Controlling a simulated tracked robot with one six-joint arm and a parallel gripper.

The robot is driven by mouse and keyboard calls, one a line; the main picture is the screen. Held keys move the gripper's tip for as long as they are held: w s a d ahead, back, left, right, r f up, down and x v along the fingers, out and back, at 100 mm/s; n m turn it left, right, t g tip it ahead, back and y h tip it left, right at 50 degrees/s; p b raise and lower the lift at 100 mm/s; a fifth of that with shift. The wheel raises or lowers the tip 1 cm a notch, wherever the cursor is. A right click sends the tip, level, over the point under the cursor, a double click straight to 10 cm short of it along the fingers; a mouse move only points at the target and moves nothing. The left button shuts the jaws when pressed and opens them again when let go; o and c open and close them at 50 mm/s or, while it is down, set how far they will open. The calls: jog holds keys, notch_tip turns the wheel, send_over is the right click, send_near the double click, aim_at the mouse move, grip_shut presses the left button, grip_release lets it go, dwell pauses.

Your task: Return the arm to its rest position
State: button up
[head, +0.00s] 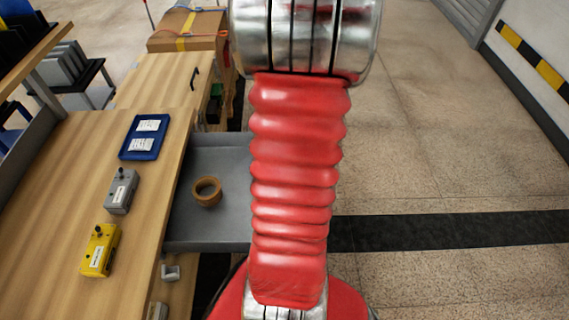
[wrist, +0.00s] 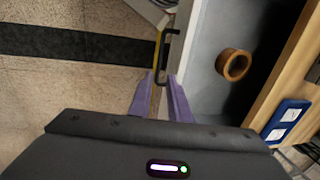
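My gripper (wrist: 161,77) has two purple fingers, apart with nothing between the tips, so it is open. In the wrist view, the black handle (wrist: 162,62) of the pulled-out grey drawer (wrist: 207,65) lies just beyond the fingertips; I cannot tell whether they touch. The drawer also shows in the head view (head: 222,160), with a brown tape roll (head: 207,191) in it; the roll also shows in the wrist view (wrist: 233,65). My red-sleeved arm reaches down the middle of the head view and hides the drawer's front. My gripper is not visible there.
On the wooden bench (head: 60,190) are a blue tray (head: 144,134) with white labels, a grey box (head: 121,191) and a yellow box (head: 100,250). A cardboard box (head: 187,30) stands at the back. The floor (head: 430,150) on the right is clear.

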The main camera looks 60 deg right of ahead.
jog(key=shift+s+r, duration=0.15)
jog(key=shift+r, duration=0.4)
dwell(0.4)
jog(key=w+a+r+n+t, duration=0.1)
jog(key=w+a+r+n, duration=0.2)
jog(key=a, duration=0.9)
jog(key=w+a+r+n+t, duration=0.1)
jog(key=w+a+r+n, duration=0.2)
jog(key=a+r, duration=0.7)
jog(key=w+a+r+n+t+h, duration=0.1)
jog(key=w+a+r+n, duration=0.2)
jog(key=a, duration=1.1)
notch_tip(320, 180, up, 4)
jog(key=n, duration=0.3)
jog(key=shift+w+a+t, duration=0.15)
jog(key=shift+w+t, duration=0.1)
jog(key=shift+t, duration=0.05)
